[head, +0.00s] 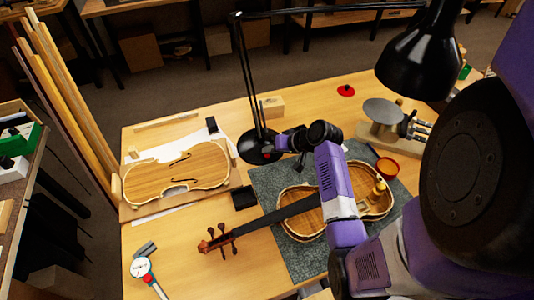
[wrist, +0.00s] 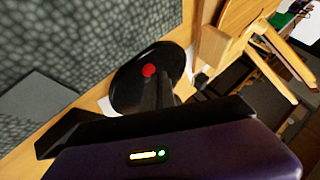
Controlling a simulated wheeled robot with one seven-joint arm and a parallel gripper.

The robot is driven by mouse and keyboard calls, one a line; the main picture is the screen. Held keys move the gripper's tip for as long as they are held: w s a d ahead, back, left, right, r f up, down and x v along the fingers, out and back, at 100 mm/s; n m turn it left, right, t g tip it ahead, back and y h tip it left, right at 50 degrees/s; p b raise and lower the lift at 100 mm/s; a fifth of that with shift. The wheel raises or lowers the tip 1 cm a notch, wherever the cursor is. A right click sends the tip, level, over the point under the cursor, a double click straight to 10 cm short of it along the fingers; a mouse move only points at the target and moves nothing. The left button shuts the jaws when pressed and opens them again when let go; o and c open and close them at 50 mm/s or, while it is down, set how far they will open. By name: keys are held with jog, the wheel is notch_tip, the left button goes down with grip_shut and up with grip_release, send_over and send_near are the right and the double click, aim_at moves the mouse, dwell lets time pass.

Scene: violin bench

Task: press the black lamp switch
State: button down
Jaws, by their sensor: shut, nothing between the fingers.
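The black desk lamp has a round base (head: 258,149) on the bench, a thin jointed arm and a large black shade (head: 420,58) at the upper right. In the wrist view the black base (wrist: 128,88) carries a small red round button (wrist: 148,70), which I take as the lamp switch; it shows red, not black. My gripper (head: 278,146) is shut and empty, just right of the base in the head view, and partly covers its right side. I cannot tell whether the fingertips touch the base.
A violin body with neck (head: 296,206) lies on a grey mat (head: 265,182) beside the lamp. A violin plate (head: 178,172) lies to the left. A red disc with a black top (head: 346,90) sits at the back.

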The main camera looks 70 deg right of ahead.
aim_at(270, 156)
jog(key=shift+r, duration=0.3)
notch_tip(270, 156, up, 6)
jog(key=p, duration=0.6)
dwell(0.6)
